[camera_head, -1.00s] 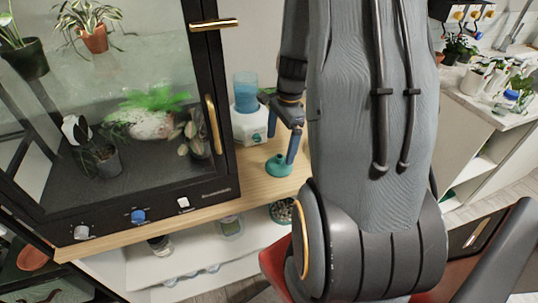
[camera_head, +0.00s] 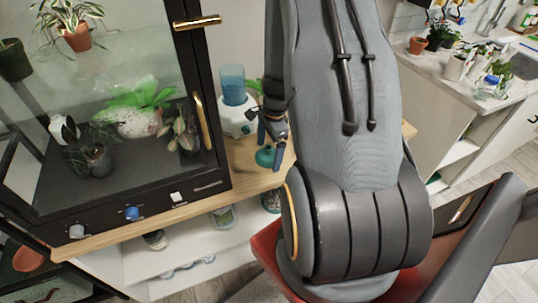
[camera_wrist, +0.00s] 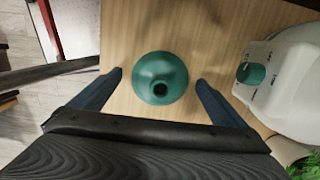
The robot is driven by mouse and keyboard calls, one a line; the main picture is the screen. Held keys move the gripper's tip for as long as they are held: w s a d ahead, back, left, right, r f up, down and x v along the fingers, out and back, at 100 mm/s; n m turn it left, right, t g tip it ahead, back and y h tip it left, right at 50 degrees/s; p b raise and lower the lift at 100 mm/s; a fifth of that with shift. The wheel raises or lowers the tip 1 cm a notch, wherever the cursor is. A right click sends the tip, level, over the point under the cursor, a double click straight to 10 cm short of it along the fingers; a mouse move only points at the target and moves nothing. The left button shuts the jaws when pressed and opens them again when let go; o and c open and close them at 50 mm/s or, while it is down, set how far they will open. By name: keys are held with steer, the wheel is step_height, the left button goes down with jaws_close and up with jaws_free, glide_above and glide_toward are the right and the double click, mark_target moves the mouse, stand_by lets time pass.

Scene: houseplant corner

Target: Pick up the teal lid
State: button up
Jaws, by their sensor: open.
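The teal lid (camera_wrist: 161,77) lies on the wooden shelf top (camera_wrist: 200,30) in the wrist view. It is round, with a dark hole on its raised middle. My gripper (camera_wrist: 158,80) is open, with one blue finger on each side of the lid and gaps between them and it. In the head view the lid (camera_head: 266,157) is partly hidden behind my gripper (camera_head: 269,148), close to the shelf's front edge. I cannot tell the exact height of the fingertips above the wood.
A white device (camera_wrist: 285,75) with a teal knob stands right of the lid in the wrist view; its blue tank (camera_head: 232,85) shows in the head view. A black-framed glass plant cabinet (camera_head: 130,190) stands to the left. A counter with plants (camera_head: 470,90) is at right.

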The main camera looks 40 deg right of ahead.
steer(key=c, duration=1.1)
steer(key=shift+r, duration=0.15)
